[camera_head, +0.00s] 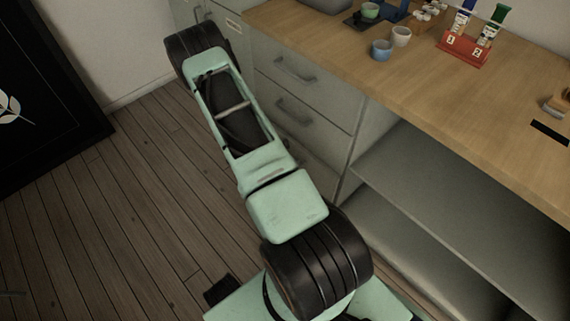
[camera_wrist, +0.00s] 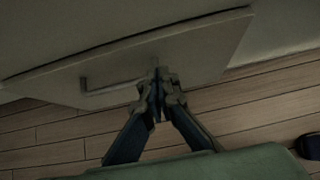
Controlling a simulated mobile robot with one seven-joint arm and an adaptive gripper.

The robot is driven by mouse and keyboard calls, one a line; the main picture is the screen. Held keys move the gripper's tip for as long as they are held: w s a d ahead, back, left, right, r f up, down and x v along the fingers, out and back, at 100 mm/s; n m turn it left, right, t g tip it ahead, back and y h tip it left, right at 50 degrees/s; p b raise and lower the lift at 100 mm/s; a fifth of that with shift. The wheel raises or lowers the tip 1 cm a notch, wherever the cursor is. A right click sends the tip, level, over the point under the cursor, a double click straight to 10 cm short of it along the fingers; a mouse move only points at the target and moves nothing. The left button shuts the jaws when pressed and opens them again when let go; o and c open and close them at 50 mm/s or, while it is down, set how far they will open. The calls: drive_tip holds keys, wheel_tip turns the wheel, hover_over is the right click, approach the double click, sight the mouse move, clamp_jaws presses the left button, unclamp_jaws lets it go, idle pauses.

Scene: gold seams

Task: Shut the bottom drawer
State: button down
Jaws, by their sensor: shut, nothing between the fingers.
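The bottom drawer (camera_wrist: 195,50) shows in the wrist view as a plain grey front with a bar handle (camera_wrist: 100,90) to the left of my gripper. My gripper (camera_wrist: 157,76) is shut and empty, its fingertips in front of the lower part of the drawer front, beside the handle. I cannot tell whether the tips touch it. In the head view only a strip of the bottom drawer (camera_head: 318,172) shows beside my arm, which hides the rest and my gripper. How far the drawer stands out is hard to tell.
Two upper drawers with handles (camera_head: 295,72) (camera_head: 293,111) look closed. Open shelves (camera_head: 430,180) lie to their right, under a wooden counter (camera_head: 400,75) holding cups and a red tube rack (camera_head: 463,50). The wooden floor (camera_head: 110,210) at left is clear up to a dark framed picture (camera_head: 45,90).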

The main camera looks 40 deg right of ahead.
sight(310, 152)
drive_tip(key=shift+w+d+f+b, duration=0.1)
drive_tip(key=shift+d+f+b, duration=0.1)
drive_tip(key=shift+d, duration=0.95)
drive_tip(key=shift+w+d+f+b, duration=0.1)
drive_tip(key=shift+d+b, duration=0.05)
drive_tip(key=shift+d, duration=1)
drive_tip(key=shift+d+b, duration=0.5)
drive_tip(key=shift+d, duration=0.35)
drive_tip(key=shift+w+d+r, duration=0.1)
drive_tip(key=shift+d+r, duration=0.05)
drive_tip(key=shift+d, duration=0.15)
